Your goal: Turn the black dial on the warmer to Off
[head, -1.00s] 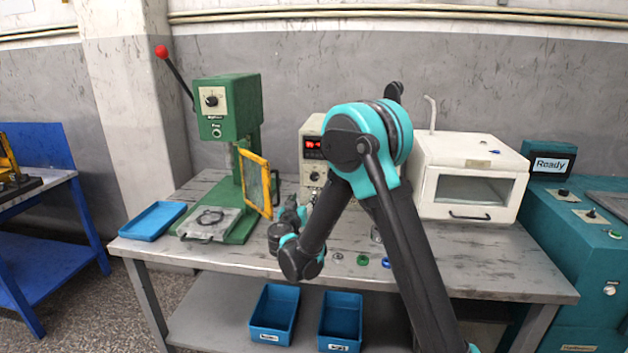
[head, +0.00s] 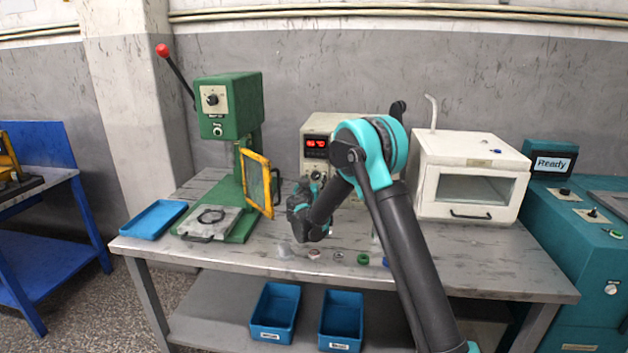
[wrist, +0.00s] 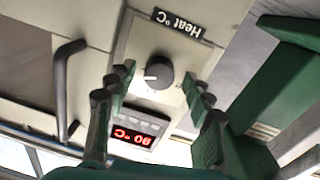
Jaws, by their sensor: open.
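The warmer is a cream box with a red lit display, and it stands at the back of the bench in the head view (head: 315,123). In the wrist view its panel is upside down, with a black round dial (wrist: 159,73), a "Heat °C" label and the red display (wrist: 136,133). A white mark on the dial points toward the left of that view. My gripper (wrist: 158,76) is open, with one finger on each side of the dial and visible gaps between. Whether the fingertips reach around the dial's depth is unclear. In the head view, my gripper and wrist partly cover the warmer's lower front.
A green press (head: 230,105) with a yellow-framed guard (head: 257,182) stands close left of my gripper. A white oven (head: 470,150) with a black handle stands right. Small parts lie on the bench front (head: 340,255); a blue tray (head: 153,219) lies left.

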